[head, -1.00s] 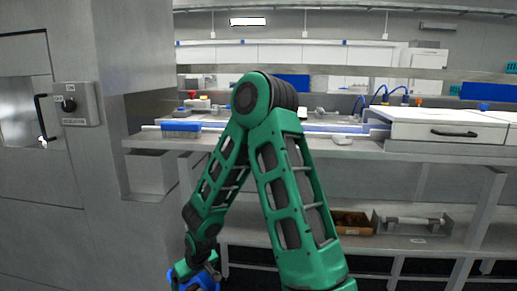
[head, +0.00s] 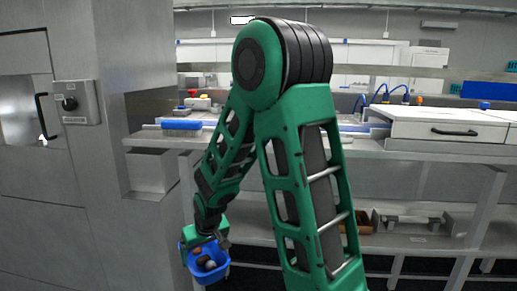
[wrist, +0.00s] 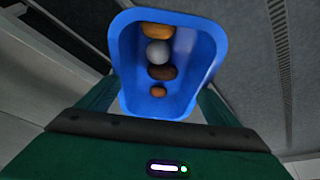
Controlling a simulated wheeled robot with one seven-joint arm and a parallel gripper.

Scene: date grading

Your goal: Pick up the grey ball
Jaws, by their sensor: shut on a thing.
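The grey ball (wrist: 157,53) lies in a blue tub (wrist: 205,45), in a row between an orange-brown date (wrist: 155,31) and a dark brown date (wrist: 162,72). A small orange piece (wrist: 158,91) lies nearest my gripper. In the head view my gripper (head: 206,242) is shut on the blue tub (head: 217,274) and holds it in the air, in front of the bench. The wrist view shows my green fingers on both sides of the tub. The ball itself is not touched by the fingers.
A bench (head: 350,150) with a blue brush (head: 181,126) and a white drawer unit (head: 450,126) runs behind my arm. A brown box (head: 362,222) and a grey tray (head: 410,225) stand on the lower shelf. A metal cabinet (head: 60,200) is close on the left.

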